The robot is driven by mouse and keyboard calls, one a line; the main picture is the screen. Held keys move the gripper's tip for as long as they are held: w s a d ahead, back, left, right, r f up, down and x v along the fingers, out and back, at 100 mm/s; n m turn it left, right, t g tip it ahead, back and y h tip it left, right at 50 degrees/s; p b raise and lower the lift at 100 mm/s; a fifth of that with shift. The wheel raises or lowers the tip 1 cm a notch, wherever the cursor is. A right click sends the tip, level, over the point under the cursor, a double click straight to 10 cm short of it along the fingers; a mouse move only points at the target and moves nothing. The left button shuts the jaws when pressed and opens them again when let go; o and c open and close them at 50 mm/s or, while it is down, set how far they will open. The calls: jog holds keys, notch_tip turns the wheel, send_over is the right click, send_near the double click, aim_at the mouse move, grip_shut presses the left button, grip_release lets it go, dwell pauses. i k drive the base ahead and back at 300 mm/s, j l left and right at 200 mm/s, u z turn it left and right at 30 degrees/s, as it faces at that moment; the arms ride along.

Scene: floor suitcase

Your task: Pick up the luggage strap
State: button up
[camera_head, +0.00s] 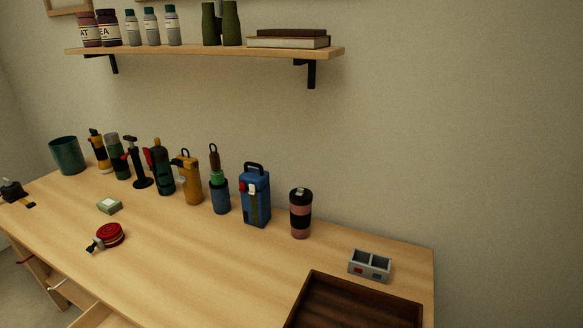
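A coiled red strap (110,234) with a dark buckle end lies flat on the wooden table, left of the middle; it looks like the luggage strap. Its buckle end points to the lower left. My gripper is not in view, so its state and its distance from the strap cannot be seen.
A small pale green box (109,206) lies just behind the strap. Several bottles and tools stand along the wall, including a blue case (256,195) and a pink-black tumbler (300,213). A dark wooden tray (312,285) and grey divided holder (369,265) are at right. The middle is clear.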

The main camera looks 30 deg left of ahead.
aim_at(111, 234)
jog(key=u, duration=2.2)
jog(key=i+j+z, duration=0.1)
jog(key=i+j, duration=0.15)
jog(key=i+j+z, duration=0.1)
jog(key=i+j, duration=0.2)
jog(key=i+j+z, duration=0.1)
jog(key=i+j, duration=0.15)
jog(key=j, duration=0.15)
jog(key=i+j+z, duration=0.1)
jog(key=j, duration=0.25)
jog(key=i+j+z, duration=0.1)
jog(key=i+j, duration=0.25)
jog(key=i+j+z, duration=0.1)
jog(key=j, duration=0.35)
jog(key=i+j+z, duration=0.1)
jog(key=i+j, duration=0.2)
jog(key=i+j+z, duration=0.1)
jog(key=j, duration=0.45)
jog(key=i, duration=0.05)
